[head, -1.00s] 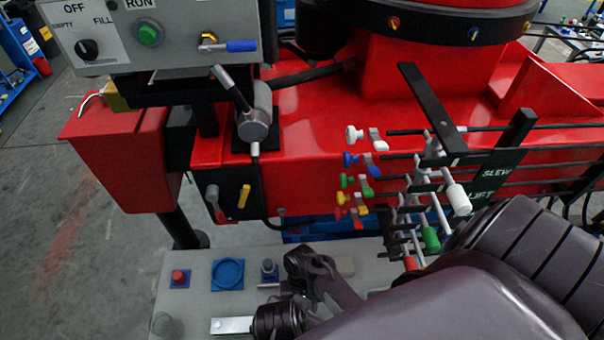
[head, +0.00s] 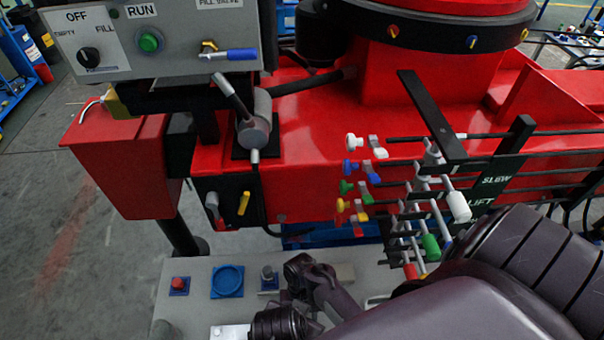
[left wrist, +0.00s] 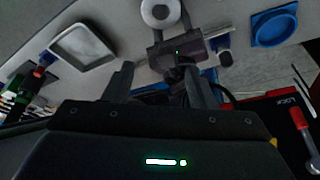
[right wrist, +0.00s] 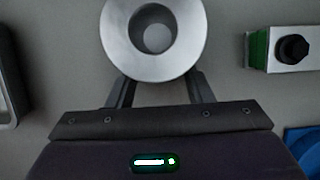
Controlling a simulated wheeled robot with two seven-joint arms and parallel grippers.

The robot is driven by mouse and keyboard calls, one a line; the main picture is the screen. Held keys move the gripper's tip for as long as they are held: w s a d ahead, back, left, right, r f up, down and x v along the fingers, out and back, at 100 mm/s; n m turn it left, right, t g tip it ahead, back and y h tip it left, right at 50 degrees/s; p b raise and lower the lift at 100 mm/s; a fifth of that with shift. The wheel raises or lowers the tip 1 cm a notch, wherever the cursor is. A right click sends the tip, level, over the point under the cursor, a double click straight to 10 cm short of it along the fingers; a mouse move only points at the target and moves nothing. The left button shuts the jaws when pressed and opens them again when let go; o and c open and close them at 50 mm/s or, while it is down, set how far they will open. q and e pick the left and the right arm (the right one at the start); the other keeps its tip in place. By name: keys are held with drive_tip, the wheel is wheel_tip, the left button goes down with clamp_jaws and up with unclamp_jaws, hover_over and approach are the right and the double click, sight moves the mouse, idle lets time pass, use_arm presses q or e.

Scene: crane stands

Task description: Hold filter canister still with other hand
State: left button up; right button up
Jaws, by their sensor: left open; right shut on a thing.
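The filter canister appears to be the silver round body with a dark central opening (right wrist: 153,38) in the right wrist view. My right gripper (right wrist: 160,84) is shut on it, one finger at each side. In the left wrist view a pale round top (left wrist: 160,12), which looks like the same canister, stands just beyond a dark gripper body. In the head view dark arm links cover part of the bench, and I cannot make out the canister or the fingertips.
The grey bench (head: 195,310) carries a blue round dish (head: 227,281) and a red button (head: 180,284). A red machine (head: 310,130) with coloured levers (head: 430,246) stands behind. A pale tray (left wrist: 82,45) lies left in the left wrist view. A green-sided block (right wrist: 284,48) is right of the canister.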

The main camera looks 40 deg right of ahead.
use_arm(q)
drive_tip(key=shift+v, duration=2.4)
use_arm(e)
drive_tip(key=shift+w, duration=0.1)
drive_tip(key=shift+c, duration=0.2)
